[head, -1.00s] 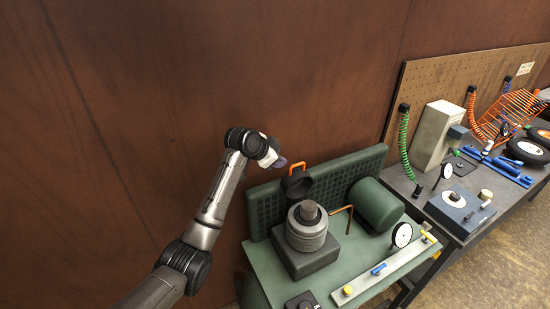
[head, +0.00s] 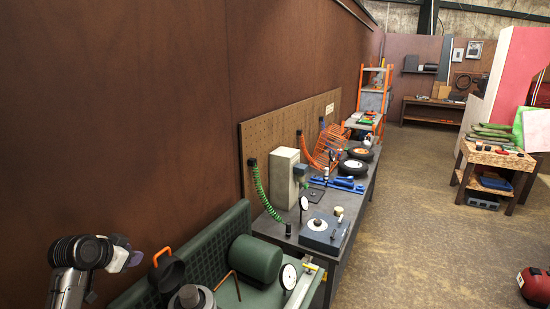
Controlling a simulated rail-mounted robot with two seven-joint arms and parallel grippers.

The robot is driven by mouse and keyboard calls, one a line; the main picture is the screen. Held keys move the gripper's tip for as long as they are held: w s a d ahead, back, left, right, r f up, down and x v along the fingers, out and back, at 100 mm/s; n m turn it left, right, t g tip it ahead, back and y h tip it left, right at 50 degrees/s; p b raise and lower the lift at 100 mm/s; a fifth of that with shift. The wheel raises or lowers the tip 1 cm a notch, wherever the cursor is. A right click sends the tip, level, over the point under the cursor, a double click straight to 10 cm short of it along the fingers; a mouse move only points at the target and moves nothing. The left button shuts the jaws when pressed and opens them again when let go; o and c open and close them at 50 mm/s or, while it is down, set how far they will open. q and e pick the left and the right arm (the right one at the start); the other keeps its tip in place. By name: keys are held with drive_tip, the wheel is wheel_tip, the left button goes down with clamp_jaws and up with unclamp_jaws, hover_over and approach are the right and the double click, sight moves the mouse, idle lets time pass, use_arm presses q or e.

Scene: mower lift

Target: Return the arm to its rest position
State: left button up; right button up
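My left arm shows at the lower left of the head view, with a dark rounded wrist and a pale end. My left gripper (head: 120,258) is small and partly hidden by the wrist, so I cannot tell whether it is open or shut. It appears just left of a dark part with an orange handle (head: 161,257) on the green bench; I cannot tell whether they touch. My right arm and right gripper are out of view.
The green bench (head: 222,230) holds a green cylinder (head: 256,260) and a dial gauge (head: 288,276). Beyond it, a dark workbench (head: 272,228) carries a grey box (head: 285,177), wheels and tools along the brown wall. Open floor (head: 425,225) lies to the right.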

use_arm(q)
drive_tip(key=s+d+r+n+t+y, duration=0.2)
drive_tip(key=s+r+n+y, duration=0.15)
drive_tip(key=r, duration=0.65)
drive_tip(key=s+d+t+p, duration=0.2)
drive_tip(key=s+d, duration=0.4)
drive_tip(key=s+d+f+g+p, duration=0.3)
drive_tip(key=s+f, duration=0.5)
drive_tip(key=s, duration=0.4)
drive_tip(key=s+d+f+g+h+p, duration=0.1)
drive_tip(key=s+d+f+g+p, duration=0.1)
drive_tip(key=s+d+f, duration=0.3)
drive_tip(key=s+d+f+g+h+p, duration=0.1)
drive_tip(key=s+d+f+g+p, duration=0.2)
drive_tip(key=s+f, duration=1)
drive_tip(key=shift+s+d+g+p, duration=0.3)
drive_tip(key=shift+s+d+g, duration=0.5)
drive_tip(key=shift+s, duration=3.2)
drive_tip(key=shift+f+m, duration=0.1)
drive_tip(key=shift+m, duration=0.15)
